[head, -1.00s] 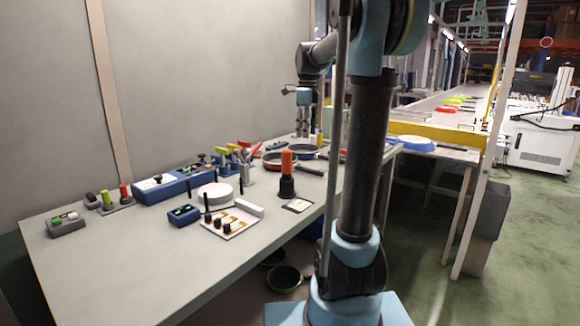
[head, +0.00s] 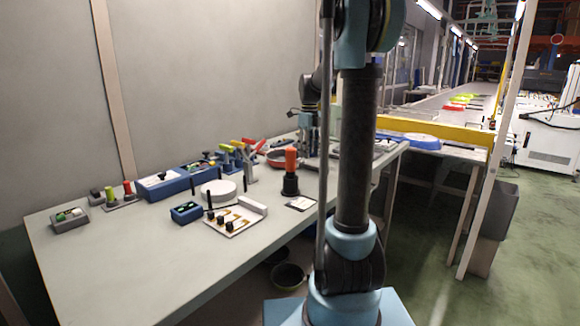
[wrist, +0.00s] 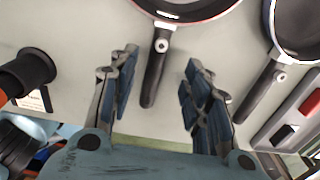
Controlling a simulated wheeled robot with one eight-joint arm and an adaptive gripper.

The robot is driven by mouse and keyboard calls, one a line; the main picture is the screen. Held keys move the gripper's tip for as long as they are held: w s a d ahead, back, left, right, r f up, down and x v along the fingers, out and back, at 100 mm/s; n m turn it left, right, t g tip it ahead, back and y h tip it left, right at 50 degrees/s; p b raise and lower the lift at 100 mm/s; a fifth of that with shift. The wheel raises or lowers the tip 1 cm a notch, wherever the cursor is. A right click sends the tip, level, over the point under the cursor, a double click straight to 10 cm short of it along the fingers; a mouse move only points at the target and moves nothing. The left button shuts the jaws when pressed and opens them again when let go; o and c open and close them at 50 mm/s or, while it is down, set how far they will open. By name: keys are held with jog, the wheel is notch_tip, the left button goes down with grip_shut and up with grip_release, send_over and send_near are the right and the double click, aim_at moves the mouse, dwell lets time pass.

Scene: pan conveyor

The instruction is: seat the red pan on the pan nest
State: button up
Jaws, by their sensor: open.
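The red pan (wrist: 190,12) shows at the top of the wrist view, its bowl cut off by the frame edge. Its dark handle (wrist: 155,75) points down between the fingers of my gripper (wrist: 163,80), which is open and apart from it on both sides. In the head view the red pan (head: 279,157) lies on the far part of the bench, beside my gripper (head: 308,145). A round white disc (head: 222,194) with dark upright pegs stands mid-bench. I cannot tell for certain whether it is the pan nest.
A second, dark pan (wrist: 300,30) lies right of the red one, its handle close to my right finger. A grey block with red and black switches (wrist: 297,118) is at lower right. An orange-topped black post (head: 290,172) stands on the bench (head: 120,255).

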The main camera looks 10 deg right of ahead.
jog(key=shift+s+f, duration=0.15)
jog(key=shift+f, duration=3)
grip_shut()
